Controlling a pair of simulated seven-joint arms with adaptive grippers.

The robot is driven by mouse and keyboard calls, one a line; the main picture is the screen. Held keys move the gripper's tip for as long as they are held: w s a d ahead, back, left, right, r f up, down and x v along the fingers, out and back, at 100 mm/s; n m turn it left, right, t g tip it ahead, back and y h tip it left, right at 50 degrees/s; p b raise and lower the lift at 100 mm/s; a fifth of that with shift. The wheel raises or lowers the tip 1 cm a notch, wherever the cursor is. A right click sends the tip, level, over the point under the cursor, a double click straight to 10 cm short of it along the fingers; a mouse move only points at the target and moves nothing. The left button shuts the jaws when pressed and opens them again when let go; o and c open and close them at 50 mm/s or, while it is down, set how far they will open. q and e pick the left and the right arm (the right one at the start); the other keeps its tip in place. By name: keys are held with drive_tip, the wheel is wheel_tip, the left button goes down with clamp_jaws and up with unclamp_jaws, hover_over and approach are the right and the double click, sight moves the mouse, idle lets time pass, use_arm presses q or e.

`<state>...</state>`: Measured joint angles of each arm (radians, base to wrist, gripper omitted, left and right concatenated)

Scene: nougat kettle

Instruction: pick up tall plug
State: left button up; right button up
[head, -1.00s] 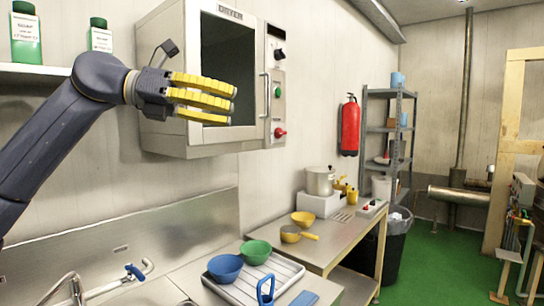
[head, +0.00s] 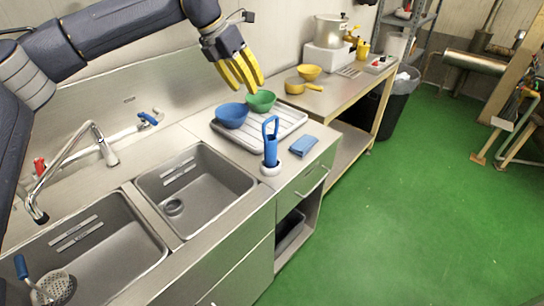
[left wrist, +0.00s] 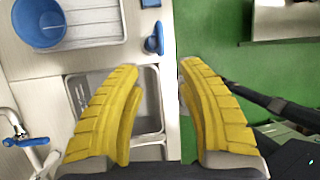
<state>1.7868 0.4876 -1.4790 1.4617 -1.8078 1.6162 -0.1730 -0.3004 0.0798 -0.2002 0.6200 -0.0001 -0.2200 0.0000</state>
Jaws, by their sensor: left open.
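The tall plug (head: 270,150) is blue with a loop handle on top. It stands upright in a white ring-shaped base on the counter, right of the sink and in front of the drying tray. In the left wrist view it (left wrist: 153,44) is seen from above, beyond the fingertips. My left gripper (head: 247,82) has yellow fingers, is open and empty, and shows above the bowls in the head view. In the left wrist view its fingers (left wrist: 160,66) are spread apart with a clear gap. My right gripper is not in view.
A blue bowl (head: 232,115) and a green bowl (head: 262,101) sit on a drying tray (head: 288,126) behind the plug. The sink basin (head: 205,190) and faucet (head: 98,145) are to the left.

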sight(270, 120)
use_arm(q)
drive_tip(key=shift+x, duration=7.15)
drive_tip(key=shift+d+r, duration=0.1)
drive_tip(key=shift+d, duration=0.05)
clamp_jaws()
